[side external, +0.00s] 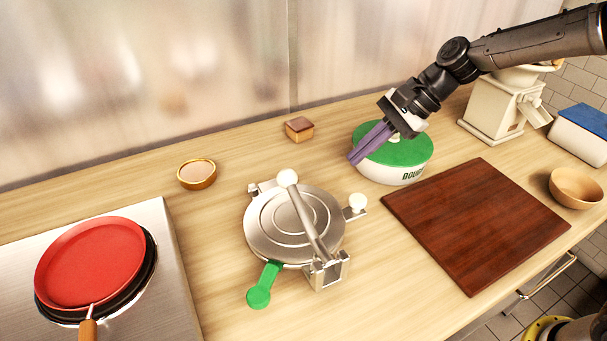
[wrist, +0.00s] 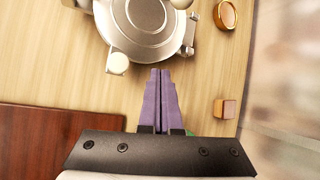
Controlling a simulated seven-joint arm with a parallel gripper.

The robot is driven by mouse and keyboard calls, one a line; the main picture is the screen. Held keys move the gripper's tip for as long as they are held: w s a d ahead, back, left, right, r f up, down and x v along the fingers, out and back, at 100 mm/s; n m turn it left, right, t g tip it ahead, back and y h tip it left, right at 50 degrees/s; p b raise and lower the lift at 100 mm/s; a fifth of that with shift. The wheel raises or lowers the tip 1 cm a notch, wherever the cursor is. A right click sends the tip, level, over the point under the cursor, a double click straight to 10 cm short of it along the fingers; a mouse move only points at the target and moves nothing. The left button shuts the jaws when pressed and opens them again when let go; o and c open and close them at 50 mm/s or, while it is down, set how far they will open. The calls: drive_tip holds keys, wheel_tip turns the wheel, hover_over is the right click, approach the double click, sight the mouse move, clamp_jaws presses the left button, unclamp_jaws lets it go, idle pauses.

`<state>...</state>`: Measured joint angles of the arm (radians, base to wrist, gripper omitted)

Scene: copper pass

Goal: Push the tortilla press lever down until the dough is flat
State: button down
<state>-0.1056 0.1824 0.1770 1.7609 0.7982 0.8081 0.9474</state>
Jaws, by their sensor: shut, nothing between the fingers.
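The round metal tortilla press (side external: 262,225) sits on the wooden counter with its top plate closed. Its metal lever (side external: 312,232) rises from a bracket at the front right and slants across the plate to a white knob (side external: 287,178). No dough shows; anything between the plates is hidden. My gripper (side external: 353,158) has purple fingers pressed together and empty, above the left part of the green-lidded dough tub (side external: 395,176), behind and right of the press. In the wrist view the fingertips (wrist: 160,72) point toward the press (wrist: 125,30), apart from it.
A second white knob (side external: 357,202) and a green handle (side external: 260,288) stick out from the press. A dark board (side external: 475,225) lies right, a red pan (side external: 90,262) left. A small bowl (side external: 197,174) and a small block (side external: 299,129) stand behind. The front counter is clear.

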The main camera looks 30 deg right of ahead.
sight(304, 213)
drive_tip(key=w+a+f, duration=0.1)
drive_tip(key=a, duration=0.2)
drive_tip(key=a+f+y, duration=0.1)
drive_tip(key=a, duration=0.3)
drive_tip(key=w+a+f+m+y, duration=0.1)
drive_tip(key=a+f, duration=0.1)
drive_tip(key=a, duration=0.1)
drive_tip(key=shift+w+a, duration=0.2)
drive_tip(key=shift+w, duration=0.15)
drive_tip(key=shift+s+a+r, duration=0.15)
drive_tip(key=shift+r, duration=0.25)
drive_tip(key=shift+s+a+r, duration=0.1)
drive_tip(key=shift+s+r, duration=0.05)
drive_tip(key=shift+r, duration=0.2)
